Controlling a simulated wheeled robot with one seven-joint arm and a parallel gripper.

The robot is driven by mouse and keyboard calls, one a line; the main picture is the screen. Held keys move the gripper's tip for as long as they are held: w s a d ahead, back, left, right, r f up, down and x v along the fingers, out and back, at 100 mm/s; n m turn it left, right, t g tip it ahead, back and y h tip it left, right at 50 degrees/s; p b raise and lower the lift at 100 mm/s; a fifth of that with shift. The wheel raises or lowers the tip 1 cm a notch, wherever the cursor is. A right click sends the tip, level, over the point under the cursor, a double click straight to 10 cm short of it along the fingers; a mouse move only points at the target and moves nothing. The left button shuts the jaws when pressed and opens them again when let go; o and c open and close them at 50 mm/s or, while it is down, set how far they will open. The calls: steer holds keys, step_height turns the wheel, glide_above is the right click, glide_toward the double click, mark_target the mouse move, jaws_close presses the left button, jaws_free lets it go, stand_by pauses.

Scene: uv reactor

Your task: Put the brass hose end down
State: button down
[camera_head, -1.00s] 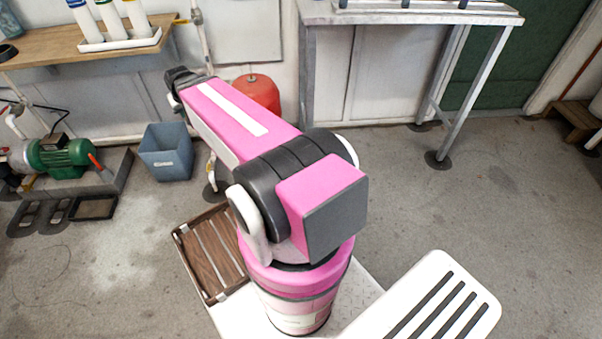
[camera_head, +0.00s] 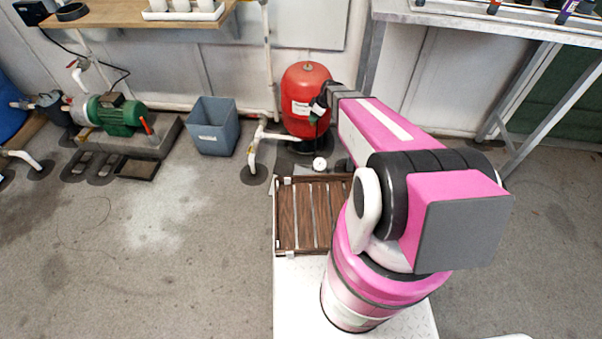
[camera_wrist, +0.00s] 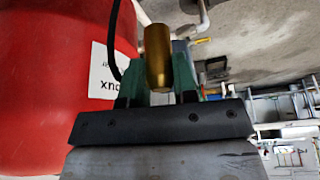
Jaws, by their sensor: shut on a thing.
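The brass hose end (camera_wrist: 157,55) is a plain gold cylinder in the wrist view, upright in the picture. My gripper (camera_wrist: 158,88) is shut on it, with a dark green finger on each side. In the head view my gripper (camera_head: 318,108) is at the end of the outstretched arm, in front of the red tank (camera_head: 304,85). The brass piece cannot be made out there. In the wrist view a black hose or cable (camera_wrist: 114,40) runs down beside the brass piece, and the red tank (camera_wrist: 60,100) fills the left side.
A brown slatted tray (camera_head: 293,215) sits on my white deck beside the arm. A grey bin (camera_head: 213,125), a green pump (camera_head: 118,115) and a wooden bench (camera_head: 100,12) are on the left. A metal table (camera_head: 480,25) stands at the right. Open floor lies at left.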

steer(key=a+f+n+g, duration=0.1)
steer(key=f+n, duration=0.3)
steer(key=f, duration=0.7)
steer(key=s+a+f+n+g, duration=0.1)
steer(key=a+f+n+g, duration=0.1)
steer(key=f, duration=0.9)
steer(key=a+f+n+g, duration=0.1)
steer(key=a+f+n, duration=0.2)
steer(key=f, duration=0.8)
steer(key=shift+s+a+f+n, duration=0.15)
steer(key=shift+s+f+n, duration=0.05)
steer(key=shift+n, duration=0.45)
steer(key=shift+s+a+f+n, duration=0.1)
steer(key=shift+s+f+n, duration=0.05)
steer(key=shift+n, duration=0.5)
steer(key=shift+f, duration=0.25)
